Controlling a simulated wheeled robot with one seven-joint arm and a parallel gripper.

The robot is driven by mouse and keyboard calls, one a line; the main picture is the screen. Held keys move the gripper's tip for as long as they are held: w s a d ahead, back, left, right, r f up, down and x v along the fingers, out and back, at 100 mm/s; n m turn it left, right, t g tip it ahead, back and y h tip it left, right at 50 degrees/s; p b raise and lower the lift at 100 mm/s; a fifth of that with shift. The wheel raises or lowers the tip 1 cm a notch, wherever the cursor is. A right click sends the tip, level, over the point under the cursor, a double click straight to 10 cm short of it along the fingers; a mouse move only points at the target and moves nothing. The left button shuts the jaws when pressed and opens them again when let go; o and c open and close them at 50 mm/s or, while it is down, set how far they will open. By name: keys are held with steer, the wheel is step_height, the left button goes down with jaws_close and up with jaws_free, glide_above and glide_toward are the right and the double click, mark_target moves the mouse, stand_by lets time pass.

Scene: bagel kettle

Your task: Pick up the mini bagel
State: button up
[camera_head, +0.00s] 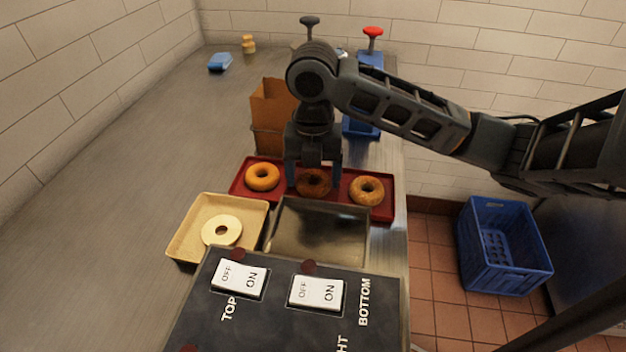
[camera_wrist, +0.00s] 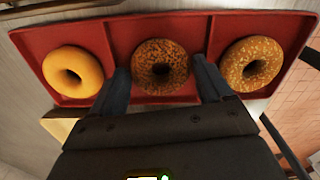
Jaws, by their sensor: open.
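Three bagels lie in a red tray (camera_head: 238,192) with three compartments: a plain golden one (camera_head: 263,177) at left, a dark seeded one (camera_head: 318,189) in the middle and a lighter seeded one (camera_head: 367,191) at right. Which one is meant by the mini bagel, I cannot tell. My gripper (camera_wrist: 161,70) is open and points down over the middle compartment. In the wrist view the dark bagel (camera_wrist: 160,82) shows between and just beyond the two fingertips, with no clear contact. In the head view my gripper partly hides that bagel.
A tan tray (camera_head: 186,237) holds a pale flat ring (camera_head: 222,230). A metal-topped machine (camera_head: 320,232) with switches stands in front of the red tray. A brown bag (camera_head: 270,112) and blue dispensers (camera_head: 368,62) stand behind. A blue crate (camera_head: 505,245) is on the floor.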

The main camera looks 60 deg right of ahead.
steer(key=shift+f, duration=0.25)
steer(key=shift+c, duration=0.4)
steer(key=c, duration=0.6)
steer(key=shift+r, duration=0.5)
step_height(320, 180, up, 2)
steer(key=shift+r+b, duration=0.25)
steer(key=shift+b, duration=0.05)
steer(key=s+d+r+b, duration=0.2)
steer(key=s+d+r, duration=0.3)
steer(key=d, duration=0.5)
step_height(320, 180, up, 3)
steer(key=shift+d+f, duration=0.2)
steer(key=shift+d, duration=0.05)
